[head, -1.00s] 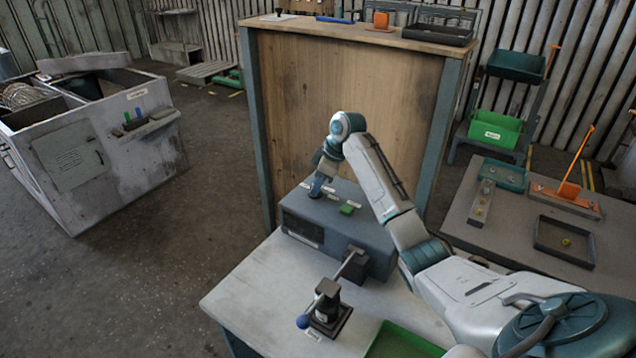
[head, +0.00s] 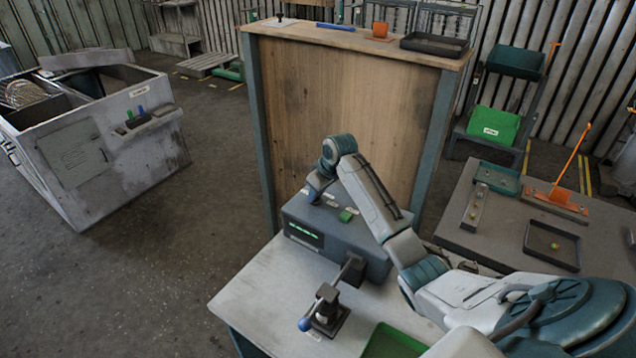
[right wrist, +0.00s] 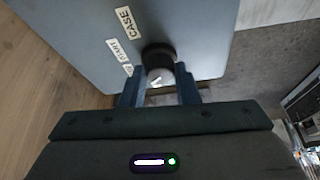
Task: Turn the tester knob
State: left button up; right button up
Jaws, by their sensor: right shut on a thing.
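The tester (head: 350,240) is a blue-grey box on the light workbench, with green text lit on its front display (head: 303,234). My right gripper (head: 313,196) reaches down to the left end of the tester's top; the wrist hides the knob in the head view. In the right wrist view, the dark round knob (right wrist: 158,55) stands on the tester's top beside labels reading START and CASE. My right gripper (right wrist: 160,78) is shut on the knob, one finger on each side. My left gripper is not in view.
A green button (head: 346,215) is on the tester's top. A dark fixture with a blue-ended lever (head: 327,312) stands in front, beside a green tray (head: 393,342). A wooden panel (head: 340,110) rises behind. The workbench's left part (head: 260,290) is clear.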

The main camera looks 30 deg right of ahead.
jog(key=shift+a+r+m+h+p, duration=0.15)
jog(key=shift+m+h+p, duration=0.35)
jog(key=shift+m+p, duration=0.75)
jog(key=o, duration=1)
jog(key=shift+c, duration=0.2)
jog(key=shift+s+r+b, duration=0.15)
jog(key=shift+r+b, duration=0.15)
jog(key=shift+b, duration=0.1)
jog(key=b+v, duration=0.3)
jog(key=v, duration=0.7)
